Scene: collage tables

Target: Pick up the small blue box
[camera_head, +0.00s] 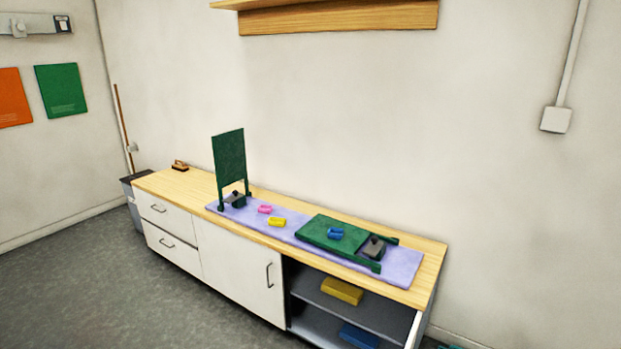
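A small blue box-like object (336,233) lies on a flat green board (318,228) on the right half of the cabinet top. Its exact shape is too small to make out. A larger-looking blue box (359,336) lies on the lower shelf of the open cabinet compartment, partly cut off by the picture's bottom edge. My gripper is not in view.
A lavender mat (408,268) covers much of the wooden top, bearing pink (264,209) and yellow (277,222) pieces, a dark grey block (374,247) and an upright green board (229,155). A yellow box (342,291) is on the upper shelf. Floor (130,290) in front is clear.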

